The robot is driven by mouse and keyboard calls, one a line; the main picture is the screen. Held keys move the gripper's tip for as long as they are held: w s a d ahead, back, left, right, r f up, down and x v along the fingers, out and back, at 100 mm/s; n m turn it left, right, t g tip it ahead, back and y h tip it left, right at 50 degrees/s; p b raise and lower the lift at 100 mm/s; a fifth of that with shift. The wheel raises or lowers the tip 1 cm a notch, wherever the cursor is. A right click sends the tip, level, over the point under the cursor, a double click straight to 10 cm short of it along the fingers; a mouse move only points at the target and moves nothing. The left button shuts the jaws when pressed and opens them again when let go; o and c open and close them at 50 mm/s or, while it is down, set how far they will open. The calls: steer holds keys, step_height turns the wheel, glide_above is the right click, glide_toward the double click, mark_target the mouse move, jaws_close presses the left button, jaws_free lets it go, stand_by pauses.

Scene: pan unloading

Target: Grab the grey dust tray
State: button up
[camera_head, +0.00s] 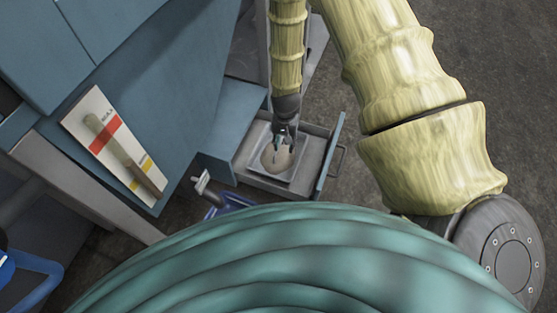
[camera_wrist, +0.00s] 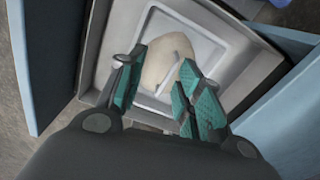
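A light grey tray (camera_head: 256,168) lies in an open drawer and holds a beige, rounded patch of material (camera_head: 278,160). In the wrist view the tray (camera_wrist: 213,45) fills the upper middle, with the beige material (camera_wrist: 165,50) in it. My gripper (camera_head: 283,140) reaches down over the tray. In the wrist view its teal fingers (camera_wrist: 162,88) are spread apart, with no object clearly held between them. A thin dark line crosses the beige material; I cannot tell what it is. The fingers hide part of the tray's near side, and contact cannot be judged.
The grey drawer (camera_head: 312,160) has a blue front (camera_head: 331,158) with a handle. A blue object (camera_head: 225,203) is below the drawer. Dark floor lies at right.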

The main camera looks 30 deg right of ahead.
steer(key=shift+m, duration=0.9)
steer(key=shift+w+d+f+b, duration=0.25)
steer(key=shift+w+f+b, duration=1)
steer(key=shift+f+b, duration=0.85)
steer(key=shift+w+d+f+b, duration=0.25)
steer(key=shift+w+f+b, duration=0.95)
steer(key=shift+f+b, duration=0.95)
steer(key=shift+w+d+f+b, duration=0.25)
steer(key=shift+w+f+b, duration=1.15)
steer(key=shift+f, duration=1.25)
steer(key=shift+s, duration=0.2)
jaws_close()
steer(key=shift+r, duration=0.1)
